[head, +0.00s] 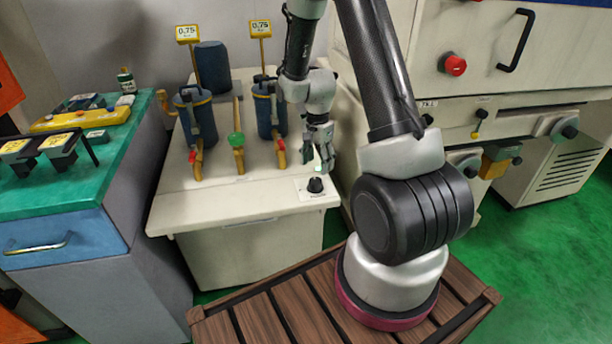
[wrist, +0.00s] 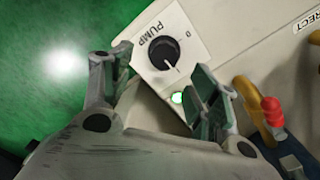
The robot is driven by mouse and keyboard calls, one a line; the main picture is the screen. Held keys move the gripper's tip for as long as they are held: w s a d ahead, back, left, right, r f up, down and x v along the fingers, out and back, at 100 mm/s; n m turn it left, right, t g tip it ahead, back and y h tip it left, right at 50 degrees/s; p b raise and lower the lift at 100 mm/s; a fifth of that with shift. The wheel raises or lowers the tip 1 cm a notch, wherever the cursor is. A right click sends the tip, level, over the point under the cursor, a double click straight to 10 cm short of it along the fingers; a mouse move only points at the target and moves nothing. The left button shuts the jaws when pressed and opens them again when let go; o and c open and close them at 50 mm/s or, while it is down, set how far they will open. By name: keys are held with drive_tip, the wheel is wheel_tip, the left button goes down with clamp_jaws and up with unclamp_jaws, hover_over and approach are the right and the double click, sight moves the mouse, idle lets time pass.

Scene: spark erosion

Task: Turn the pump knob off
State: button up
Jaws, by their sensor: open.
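The pump knob (head: 315,185) is a round black knob on a pale plate at the front right of the cream cabinet top. In the wrist view the knob (wrist: 163,52) sits on a white plate marked PUMP, 0 and I. Its pale pointer line seems to be toward the I mark. A green lamp (wrist: 177,98) glows beside the plate. My gripper (head: 318,158) points down, just above and behind the knob in the head view. In the wrist view my gripper (wrist: 160,72) is open and empty, with its fingers on either side of the knob, apart from it.
Blue filter canisters (head: 197,117) with yellow pipes and a green valve (head: 237,139) stand behind and left of the knob. In the wrist view a red-capped fitting (wrist: 272,110) lies right of the fingers. A green-topped bench (head: 60,185) is at left, a machine with a red button (head: 455,65) at right.

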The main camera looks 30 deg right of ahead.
sight(316, 180)
drive_tip(key=shift+w+f+m, duration=0.1)
drive_tip(key=shift+w+m, duration=0.2)
drive_tip(key=shift+m, duration=0.4)
wheel_tip(316, 180, down, 8)
drive_tip(key=shift+r, duration=0.2)
drive_tip(key=c, duration=1)
